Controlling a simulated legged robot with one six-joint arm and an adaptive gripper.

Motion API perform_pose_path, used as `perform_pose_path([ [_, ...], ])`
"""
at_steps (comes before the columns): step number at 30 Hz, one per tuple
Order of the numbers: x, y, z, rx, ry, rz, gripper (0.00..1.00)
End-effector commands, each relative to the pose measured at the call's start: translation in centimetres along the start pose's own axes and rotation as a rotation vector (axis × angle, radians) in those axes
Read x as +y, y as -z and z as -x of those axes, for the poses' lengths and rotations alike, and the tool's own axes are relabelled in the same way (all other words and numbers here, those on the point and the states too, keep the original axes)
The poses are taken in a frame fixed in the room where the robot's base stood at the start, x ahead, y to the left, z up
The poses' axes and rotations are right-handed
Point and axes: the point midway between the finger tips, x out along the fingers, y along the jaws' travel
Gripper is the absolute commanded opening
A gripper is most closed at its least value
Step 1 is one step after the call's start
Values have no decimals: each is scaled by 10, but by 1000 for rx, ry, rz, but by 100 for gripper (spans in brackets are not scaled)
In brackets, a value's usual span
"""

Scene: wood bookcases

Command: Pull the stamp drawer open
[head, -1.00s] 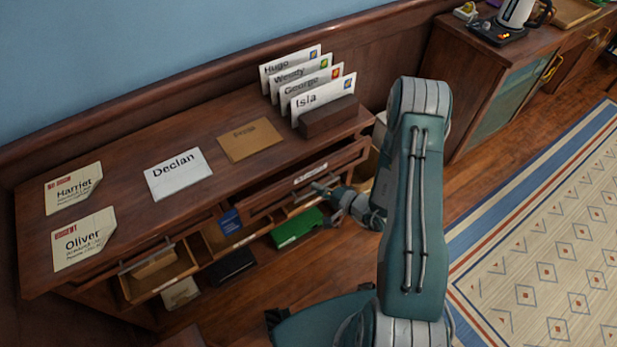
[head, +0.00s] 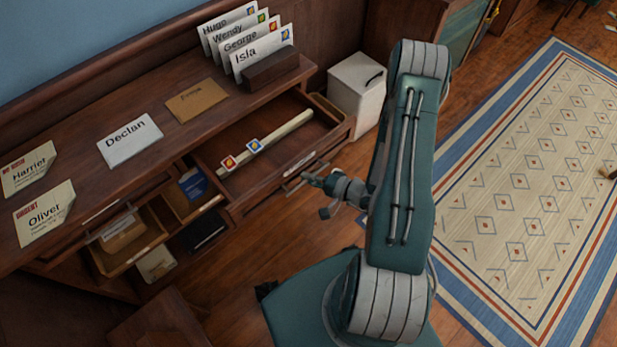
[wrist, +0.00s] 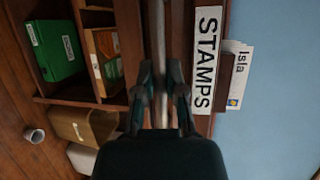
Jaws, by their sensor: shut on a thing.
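The stamp drawer (head: 270,190) stands pulled out from the wooden desk, its inside showing in the head view. A pale strip (head: 290,127) crosses it, with a red stamp (head: 229,163) and a blue stamp (head: 254,146) at its left part. The metal bar handle (head: 290,186) is on the drawer front. My gripper (head: 316,182) is shut on this handle. In the wrist view the handle (wrist: 159,35) runs between the fingers of my gripper (wrist: 161,92), beside the label reading STAMPS (wrist: 206,60).
Envelopes in a holder (head: 270,70) and loose letters, such as Declan's (head: 130,140), lie on the desk top. A white cabinet (head: 357,95) stands right of the drawer. Floor and a patterned rug (head: 520,190) lie to the right.

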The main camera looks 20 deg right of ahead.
Motion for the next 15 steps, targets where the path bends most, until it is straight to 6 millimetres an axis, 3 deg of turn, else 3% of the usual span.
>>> perform_pose_path([
  [10,3,-1,0,0,-10,-5,0],
  [12,3,0,0,0,-9,-5,41],
  [13,3,0,0,0,-9,-5,50],
  [15,2,0,0,0,-7,-4,50],
])
